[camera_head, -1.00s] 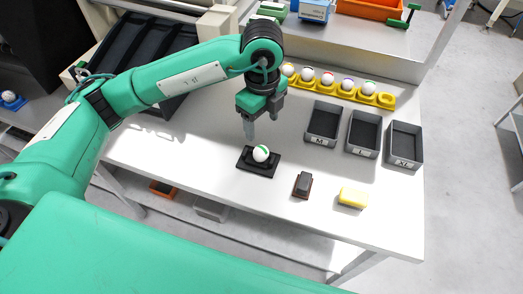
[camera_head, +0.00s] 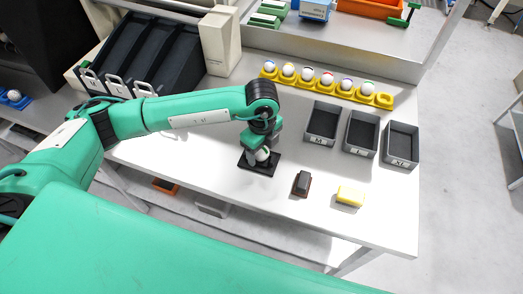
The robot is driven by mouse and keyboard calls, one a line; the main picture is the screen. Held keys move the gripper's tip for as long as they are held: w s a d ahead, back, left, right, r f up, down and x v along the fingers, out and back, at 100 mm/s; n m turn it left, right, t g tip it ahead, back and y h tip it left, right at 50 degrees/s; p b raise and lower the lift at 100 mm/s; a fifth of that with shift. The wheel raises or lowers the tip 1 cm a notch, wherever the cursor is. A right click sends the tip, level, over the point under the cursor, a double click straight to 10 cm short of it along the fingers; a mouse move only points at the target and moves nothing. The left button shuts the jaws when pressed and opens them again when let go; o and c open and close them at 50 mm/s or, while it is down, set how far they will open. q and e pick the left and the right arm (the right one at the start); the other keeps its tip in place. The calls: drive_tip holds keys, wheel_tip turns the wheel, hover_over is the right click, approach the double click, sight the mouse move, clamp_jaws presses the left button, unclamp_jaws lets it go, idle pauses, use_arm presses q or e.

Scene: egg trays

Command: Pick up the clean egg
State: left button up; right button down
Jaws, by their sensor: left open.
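A white egg (camera_head: 262,155) sits upright on a small black stand (camera_head: 259,168) on the white table. My left gripper (camera_head: 260,152) has come down over the egg, with its fingers around or beside it. The gripper is open. The fingers hide part of the egg, and I cannot tell whether they touch it. My right gripper does not show.
A yellow rack (camera_head: 345,92) holds several eggs at the back. Three grey bins (camera_head: 362,133) stand at the right. A dark brush-like block (camera_head: 302,183) and a yellow sponge (camera_head: 350,194) lie in front. Black sloped trays (camera_head: 150,55) stand at back left.

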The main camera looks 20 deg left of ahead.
use_arm(q)
drive_tip(key=c, duration=0.7)
